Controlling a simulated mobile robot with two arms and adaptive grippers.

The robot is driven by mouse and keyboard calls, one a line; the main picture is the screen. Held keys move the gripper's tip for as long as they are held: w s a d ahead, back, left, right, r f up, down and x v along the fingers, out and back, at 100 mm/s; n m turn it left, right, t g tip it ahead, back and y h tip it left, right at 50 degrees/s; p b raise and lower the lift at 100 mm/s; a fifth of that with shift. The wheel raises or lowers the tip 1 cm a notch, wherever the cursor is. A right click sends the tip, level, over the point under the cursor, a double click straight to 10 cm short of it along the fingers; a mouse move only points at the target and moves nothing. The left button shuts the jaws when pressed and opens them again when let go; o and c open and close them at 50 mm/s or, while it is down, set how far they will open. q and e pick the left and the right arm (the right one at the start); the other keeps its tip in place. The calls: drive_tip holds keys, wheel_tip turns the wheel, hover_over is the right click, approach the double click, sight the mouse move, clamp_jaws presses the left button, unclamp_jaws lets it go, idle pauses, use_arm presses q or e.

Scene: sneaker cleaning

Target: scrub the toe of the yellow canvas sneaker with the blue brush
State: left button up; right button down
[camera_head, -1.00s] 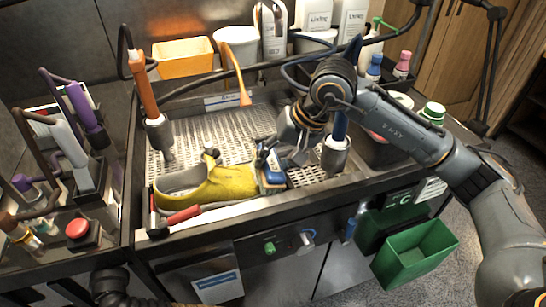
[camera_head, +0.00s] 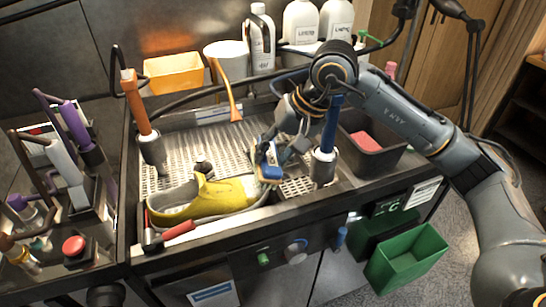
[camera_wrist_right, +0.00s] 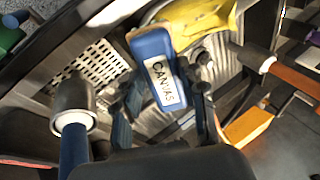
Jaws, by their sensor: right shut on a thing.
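The yellow canvas sneaker (camera_head: 212,195) lies on the perforated sink tray, with its toe to the right in the head view. Its yellow toe also shows at the top of the right wrist view (camera_wrist_right: 200,18). My right gripper (camera_head: 278,150) is shut on the blue brush (camera_head: 269,172), whose label reads CANVAS in the right wrist view (camera_wrist_right: 162,75). The brush is at the toe end of the sneaker, and I cannot tell whether it touches the shoe. The gripper's fingers hide part of the brush. My left gripper is not in view.
A blue-handled tool in a grey holder (camera_head: 329,145) stands close right of my gripper. An orange-handled tool (camera_head: 138,105) stands at the left. A red-handled tool (camera_head: 178,230) lies along the front edge. A black bin (camera_head: 385,157) is at the right.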

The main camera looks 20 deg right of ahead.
drive_tip(key=shift+d+r+p, duration=0.2)
drive_tip(key=shift+r+p, duration=0.05)
drive_tip(key=shift+r, duration=0.5)
drive_tip(key=shift+d+r+p, duration=0.15)
drive_tip(key=shift+r+p, duration=0.05)
drive_tip(key=shift+r, duration=0.5)
drive_tip(key=shift+f, duration=0.15)
drive_tip(key=shift+s+a+f+g+h+b, duration=0.15)
drive_tip(key=shift+a+f+g+b, duration=0.2)
drive_tip(key=shift+f, duration=0.7)
drive_tip(key=shift+a+f+g+h+b, duration=0.2)
drive_tip(key=shift+a+f+g+b, duration=0.1)
drive_tip(key=shift+f, duration=0.7)
drive_tip(key=shift+s+a+f+g+h+b, duration=0.15)
drive_tip(key=shift+a+f+g+b, duration=0.15)
drive_tip(key=shift+f, duration=0.75)
drive_tip(key=shift+a+f+b, duration=0.15)
drive_tip(key=shift+f+b, duration=0.55)
drive_tip(key=shift+b, duration=0.05)
drive_tip(key=shift+w+a+r, duration=0.1)
drive_tip(key=shift+w+r, duration=0.05)
drive_tip(key=shift+w, duration=2)
